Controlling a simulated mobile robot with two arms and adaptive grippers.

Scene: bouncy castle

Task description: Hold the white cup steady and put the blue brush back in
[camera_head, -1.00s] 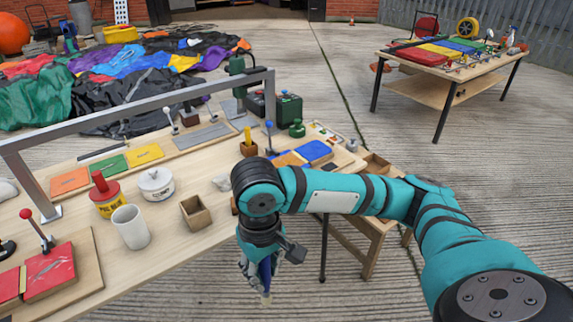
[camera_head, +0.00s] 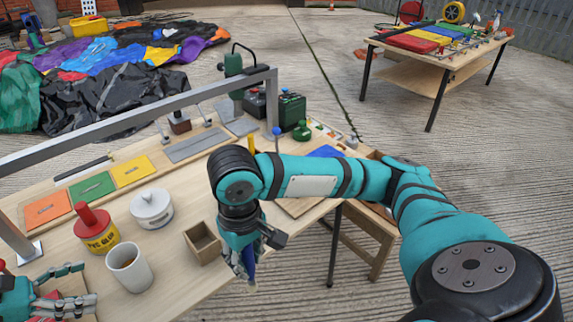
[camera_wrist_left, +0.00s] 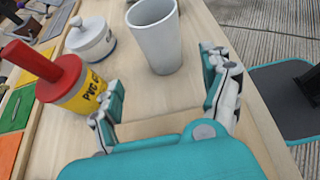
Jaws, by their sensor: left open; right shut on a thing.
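The white cup (camera_head: 131,268) stands upright on the workbench, open at the top, between the yellow glue pot and a small wooden box. It also shows in the left wrist view (camera_wrist_left: 155,38), just beyond my left fingers. My left gripper (camera_head: 75,287) is open and empty, to the left of the cup; in the left wrist view its fingers (camera_wrist_left: 163,98) are spread, with the cup ahead of them and apart. My right gripper (camera_head: 246,268) is shut on the blue brush (camera_head: 250,262), which points down near the bench's front edge, right of the wooden box. The gripper hides part of the brush.
A yellow glue pot with a red lid (camera_head: 96,230) and a white lidded pot (camera_head: 152,208) stand behind the cup. The small wooden box (camera_head: 203,243) lies between cup and right gripper. A grey metal frame (camera_head: 130,122) spans the bench.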

